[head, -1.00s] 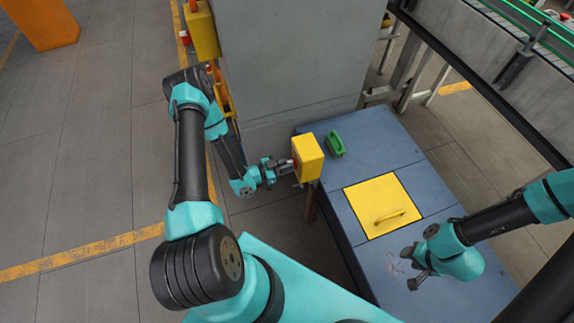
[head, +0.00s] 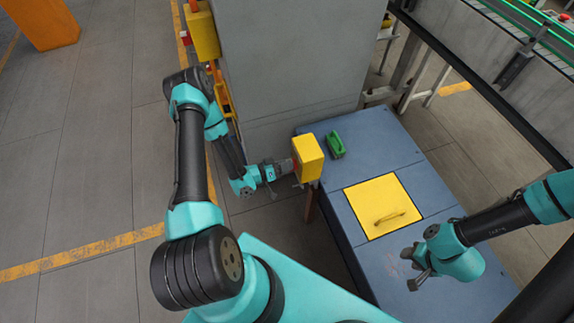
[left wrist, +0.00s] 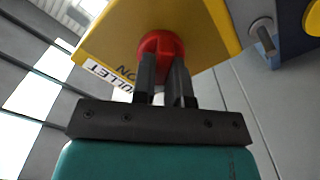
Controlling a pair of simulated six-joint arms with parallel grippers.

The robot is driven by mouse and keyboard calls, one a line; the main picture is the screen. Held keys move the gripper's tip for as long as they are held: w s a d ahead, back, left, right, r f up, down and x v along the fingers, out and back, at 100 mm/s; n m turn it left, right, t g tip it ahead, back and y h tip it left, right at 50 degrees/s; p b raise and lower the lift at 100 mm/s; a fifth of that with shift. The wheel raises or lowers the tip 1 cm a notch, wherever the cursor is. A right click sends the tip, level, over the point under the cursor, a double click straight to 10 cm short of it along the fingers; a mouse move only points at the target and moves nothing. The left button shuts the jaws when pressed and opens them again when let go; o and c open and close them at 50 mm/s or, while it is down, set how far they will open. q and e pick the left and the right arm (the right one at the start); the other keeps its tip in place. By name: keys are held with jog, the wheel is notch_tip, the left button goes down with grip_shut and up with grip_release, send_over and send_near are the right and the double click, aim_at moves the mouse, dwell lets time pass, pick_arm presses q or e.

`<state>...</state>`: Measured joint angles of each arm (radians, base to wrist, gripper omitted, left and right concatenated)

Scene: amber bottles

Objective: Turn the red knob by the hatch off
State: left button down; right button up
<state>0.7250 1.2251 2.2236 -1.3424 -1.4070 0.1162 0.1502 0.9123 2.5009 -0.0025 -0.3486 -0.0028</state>
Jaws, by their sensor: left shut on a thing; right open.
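The red knob (left wrist: 161,46) is on the face of a yellow box in the left wrist view. The yellow box (head: 309,158) stands at the near left edge of the blue bench in the head view. My left gripper (left wrist: 165,72) is shut on the knob, one finger on each side. In the head view my left gripper (head: 288,168) reaches the box's left side and the knob is mostly hidden. The yellow hatch (head: 372,200) with a handle lies flat and closed on the bench top. My right gripper (head: 412,268) is open and empty over the bench's near part.
The blue bench (head: 370,130) carries a green handle-like object (head: 336,145) behind the yellow box. A grey cabinet (head: 285,60) stands behind it. A label with partly readable letters (left wrist: 112,75) is beside the knob. A conveyor (head: 535,40) runs at the upper right.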

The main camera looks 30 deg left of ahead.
pick_arm(q)
jog(key=shift+f+n, duration=0.2)
jog(key=shift+n, duration=4.9)
jog(key=c, duration=1.1)
grip_release()
jog(key=shift+c, duration=0.2)
jog(key=shift+a, duration=0.1)
jog(key=v, duration=1.7)
jog(key=shift+s, duration=0.15)
